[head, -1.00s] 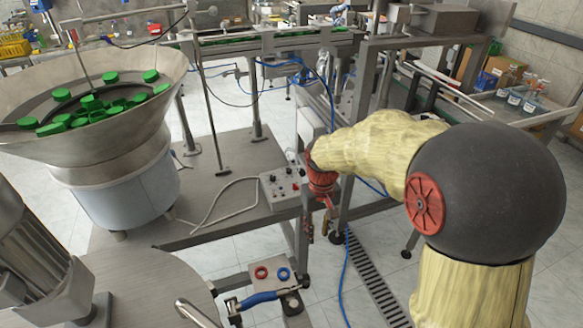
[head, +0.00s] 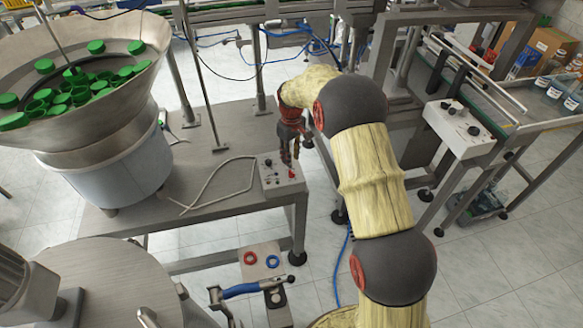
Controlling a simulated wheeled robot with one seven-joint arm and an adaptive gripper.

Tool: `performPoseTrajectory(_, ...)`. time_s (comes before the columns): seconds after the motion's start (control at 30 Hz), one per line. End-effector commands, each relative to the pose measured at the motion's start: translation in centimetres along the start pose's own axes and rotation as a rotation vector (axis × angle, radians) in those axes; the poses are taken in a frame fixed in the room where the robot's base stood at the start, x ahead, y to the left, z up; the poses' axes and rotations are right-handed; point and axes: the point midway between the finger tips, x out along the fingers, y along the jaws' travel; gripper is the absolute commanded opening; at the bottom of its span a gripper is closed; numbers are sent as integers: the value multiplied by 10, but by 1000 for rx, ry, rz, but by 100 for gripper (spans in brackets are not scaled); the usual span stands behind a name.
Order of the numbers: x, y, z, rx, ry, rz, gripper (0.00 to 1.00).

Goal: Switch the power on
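A small grey control box (head: 280,174) with several dark knobs and a red control (head: 291,173) sits on the front right corner of the metal table. My gripper (head: 290,160) points down just above this box, close to the red control. It covers part of the box's back edge. Its fingers are small and dark here, and I cannot tell how far apart they are or whether they touch the box. I see nothing held in it. Labels on the box are too small to read.
A bowl feeder (head: 85,130) with green caps (head: 70,92) stands at the left. A cable (head: 220,180) lies on the metal table (head: 190,222). A second control box (head: 460,125) is at the right. A blue-handled lever (head: 250,290) and red and blue rings are at the front.

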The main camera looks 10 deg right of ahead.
Motion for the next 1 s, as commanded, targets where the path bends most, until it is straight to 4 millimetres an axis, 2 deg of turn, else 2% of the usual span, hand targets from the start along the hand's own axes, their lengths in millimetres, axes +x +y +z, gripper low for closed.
performPoseTrajectory(0.33, 52, 0, 2, 2, -4, -2, 26)
performPoseTrajectory(0.5, 69, 0, 1, 3, -2, -1, 26)
performPoseTrajectory(0.8, 72, 0, 1, 3, -2, -1, 25)
performPoseTrajectory(1.0, 72, 0, 1, 3, -2, -1, 14)
